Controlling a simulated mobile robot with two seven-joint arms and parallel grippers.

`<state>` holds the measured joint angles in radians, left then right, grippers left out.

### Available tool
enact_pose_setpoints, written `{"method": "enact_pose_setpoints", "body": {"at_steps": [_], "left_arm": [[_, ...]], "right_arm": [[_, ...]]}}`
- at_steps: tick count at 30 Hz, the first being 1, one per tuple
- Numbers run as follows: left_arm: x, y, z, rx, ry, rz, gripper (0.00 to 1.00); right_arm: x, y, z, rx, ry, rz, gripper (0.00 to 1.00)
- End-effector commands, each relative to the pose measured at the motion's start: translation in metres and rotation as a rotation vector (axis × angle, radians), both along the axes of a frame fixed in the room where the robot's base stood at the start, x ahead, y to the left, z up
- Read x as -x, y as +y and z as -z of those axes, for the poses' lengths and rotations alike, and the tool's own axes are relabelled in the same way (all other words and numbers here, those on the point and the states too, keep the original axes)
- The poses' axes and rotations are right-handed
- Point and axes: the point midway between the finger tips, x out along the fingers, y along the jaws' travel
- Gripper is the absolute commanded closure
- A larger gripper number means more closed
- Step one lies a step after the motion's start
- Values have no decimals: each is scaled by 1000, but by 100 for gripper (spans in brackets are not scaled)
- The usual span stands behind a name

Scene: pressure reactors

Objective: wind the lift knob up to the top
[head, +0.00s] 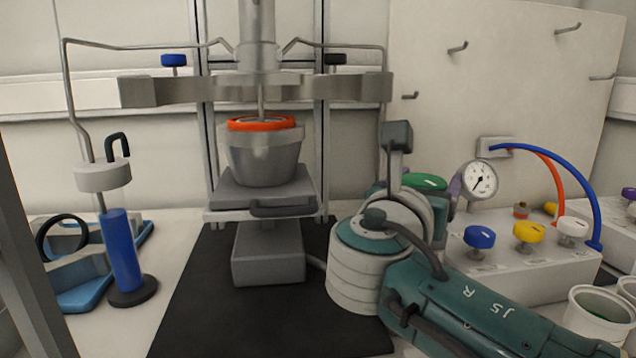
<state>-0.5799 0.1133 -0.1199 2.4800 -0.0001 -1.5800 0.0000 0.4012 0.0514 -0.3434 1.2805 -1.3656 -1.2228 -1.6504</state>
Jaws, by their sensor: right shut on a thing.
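The reactor lift has a grey base (268,258) on a black mat and a grey platform (263,192) raised over it. A metal vessel (264,157) with an orange ring (262,123) stands upright on the platform. Its rim is below the metal crossbar (295,89), with a gap, and a thin shaft reaches down into it. A thin rod (316,263) runs right from the base and disappears behind my right wrist. My right gripper (395,205) is right of the lift; its fingertips and the lift knob are hidden by my wrist. It is shut on the knob there. My left gripper is out of view.
A blue cylinder (122,248) on a round dark foot and a blue stand (82,290) are at left. At right are a valve block (540,275) with coloured knobs, a gauge (479,181), hoses and white cups (600,312). Black mat (215,310) is clear in front.

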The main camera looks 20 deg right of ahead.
Motion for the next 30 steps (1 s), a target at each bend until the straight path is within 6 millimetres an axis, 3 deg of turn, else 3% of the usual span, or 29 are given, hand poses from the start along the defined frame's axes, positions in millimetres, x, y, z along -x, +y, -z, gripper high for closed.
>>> {"method": "enact_pose_setpoints", "body": {"at_steps": [18,30], "left_arm": [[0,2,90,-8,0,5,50],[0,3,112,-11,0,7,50]], "right_arm": [[13,-6,5,1,-7,499,82],[17,-7,0,1,-4,608,82]]}}
